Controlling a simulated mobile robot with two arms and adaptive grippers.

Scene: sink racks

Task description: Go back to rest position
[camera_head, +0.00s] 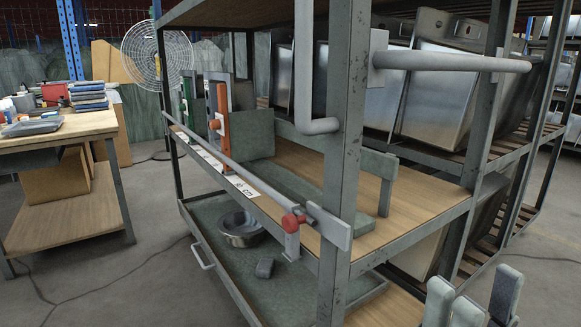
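My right gripper (482,300) shows at the bottom right edge, with only its grey finger ends in the picture. Its fingers are spread apart with an empty gap between them, in front of the rack's lower right part. It holds nothing that I can see. The rest of the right arm is out of the picture. My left gripper is not in view.
A metal rack (341,180) with wooden shelves stands close in front. Its rail (250,178) has a red knob (294,221). A round bowl (241,229) sits on the lower tray. Steel sinks (433,95) stand behind right. A workbench (75,127) is left, with floor between.

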